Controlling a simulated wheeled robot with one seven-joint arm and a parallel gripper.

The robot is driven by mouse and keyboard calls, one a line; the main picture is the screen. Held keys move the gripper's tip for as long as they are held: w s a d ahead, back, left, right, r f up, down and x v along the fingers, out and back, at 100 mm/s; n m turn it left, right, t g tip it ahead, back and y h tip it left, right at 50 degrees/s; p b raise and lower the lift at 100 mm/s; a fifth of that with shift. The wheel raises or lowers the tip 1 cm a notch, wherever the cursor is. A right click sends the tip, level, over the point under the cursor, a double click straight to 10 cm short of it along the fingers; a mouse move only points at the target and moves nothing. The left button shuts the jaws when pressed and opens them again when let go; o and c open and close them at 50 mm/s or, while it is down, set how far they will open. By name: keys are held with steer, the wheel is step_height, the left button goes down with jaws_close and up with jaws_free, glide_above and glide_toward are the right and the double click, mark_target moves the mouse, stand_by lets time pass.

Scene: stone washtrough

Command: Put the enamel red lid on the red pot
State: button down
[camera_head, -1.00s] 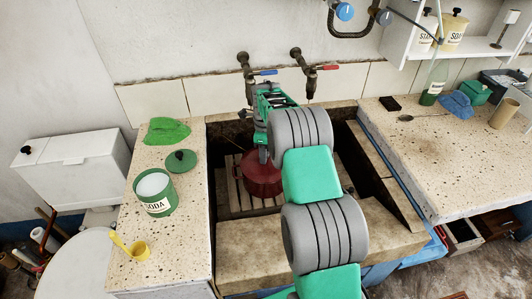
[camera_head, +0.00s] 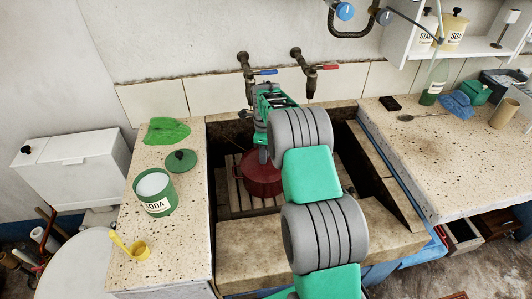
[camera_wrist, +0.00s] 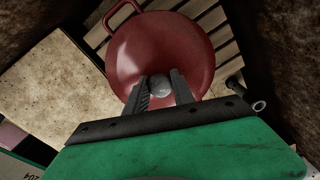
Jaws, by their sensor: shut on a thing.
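In the wrist view, my gripper (camera_wrist: 160,92) is shut on the grey knob of the enamel red lid (camera_wrist: 140,50). The lid's round red top fills the upper middle of that view. A red loop handle at its upper left, probably the red pot's handle (camera_wrist: 118,14), sticks out past the lid's edge. In the head view, the red pot (camera_head: 262,182) is in the trough on a slatted wooden rack, below my gripper. My arm hides part of it. I cannot tell whether the lid rests fully on the rim.
The stone trough (camera_head: 240,262) has dark inner walls close around the pot. On the left counter (camera_head: 180,255) are a green SODA pot (camera_head: 155,205), its green lid (camera_head: 181,161), a green cloth (camera_head: 166,131) and a yellow ladle (camera_head: 139,250). Two taps (camera_head: 310,80) stand behind.

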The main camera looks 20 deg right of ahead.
steer(key=c, duration=1)
jaws_free()
steer(key=shift+o, duration=0.5)
steer(key=o, duration=0.4)
steer(key=shift+r, duration=0.1)
steer(key=shift+r+p, duration=2.05)
steer(key=shift+r, duration=1.4)
